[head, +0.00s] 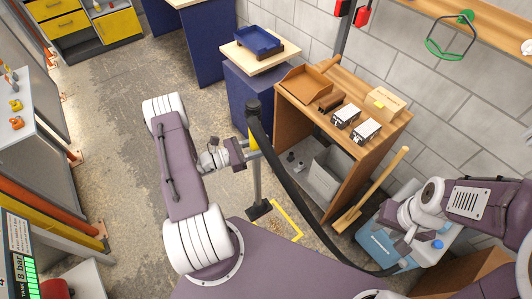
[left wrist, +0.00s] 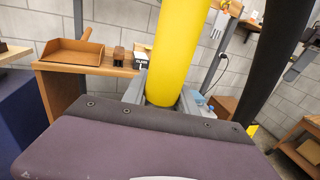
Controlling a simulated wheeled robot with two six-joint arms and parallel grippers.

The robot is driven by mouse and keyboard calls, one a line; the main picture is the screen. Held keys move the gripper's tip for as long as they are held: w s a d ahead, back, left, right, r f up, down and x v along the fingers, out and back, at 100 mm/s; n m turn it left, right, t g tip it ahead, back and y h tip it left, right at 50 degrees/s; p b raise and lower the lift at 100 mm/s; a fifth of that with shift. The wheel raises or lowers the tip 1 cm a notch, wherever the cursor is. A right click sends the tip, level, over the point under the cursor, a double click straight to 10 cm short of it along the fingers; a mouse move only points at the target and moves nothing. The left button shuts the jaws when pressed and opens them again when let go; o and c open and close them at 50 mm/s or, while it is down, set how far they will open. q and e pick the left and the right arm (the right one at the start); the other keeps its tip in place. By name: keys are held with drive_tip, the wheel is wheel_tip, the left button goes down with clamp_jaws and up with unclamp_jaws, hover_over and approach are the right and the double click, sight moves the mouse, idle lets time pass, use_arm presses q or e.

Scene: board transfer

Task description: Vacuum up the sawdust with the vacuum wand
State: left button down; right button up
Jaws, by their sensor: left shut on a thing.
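My left gripper (head: 247,150) is shut on the yellow grip (head: 253,139) of the upright vacuum wand. The yellow grip also fills the middle of the left wrist view (left wrist: 177,50). The wand's grey tube (head: 256,180) runs down to a dark nozzle (head: 259,209) at the floor. A black hose (head: 289,183) curves from the wand's top to the blue vacuum (head: 375,238) at the right. Fine tan sawdust (head: 279,222) lies on the floor inside a yellow outline, just right of the nozzle. My right gripper (head: 403,244) is over the vacuum; its jaw opening is unclear.
A wooden bench (head: 388,128) with a brown dustpan (head: 306,84) and boxes stands behind the wand. A broom-like wooden tool (head: 372,190) leans beside it. A blue cabinet (head: 252,103) stands at the back. The floor to the left is mostly clear.

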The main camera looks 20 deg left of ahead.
use_arm(q)
drive_tip(key=w+f+b, duration=0.4)
drive_tip(key=f+b, duration=0.7)
drive_tip(key=b, duration=0.4)
drive_tip(key=w+f+b, duration=0.4)
drive_tip(key=f+b, duration=0.7)
drive_tip(key=b, duration=0.4)
drive_tip(key=w+f+y+b, duration=0.1)
drive_tip(key=w+f+b, duration=0.3)
drive_tip(key=f+b, duration=0.8)
drive_tip(key=shift+w+a+n+t+b, duration=0.15)
drive_tip(key=shift+a+n+t+b, duration=0.25)
drive_tip(key=shift+b, duration=1.25)
drive_tip(key=shift+f, duration=0.2)
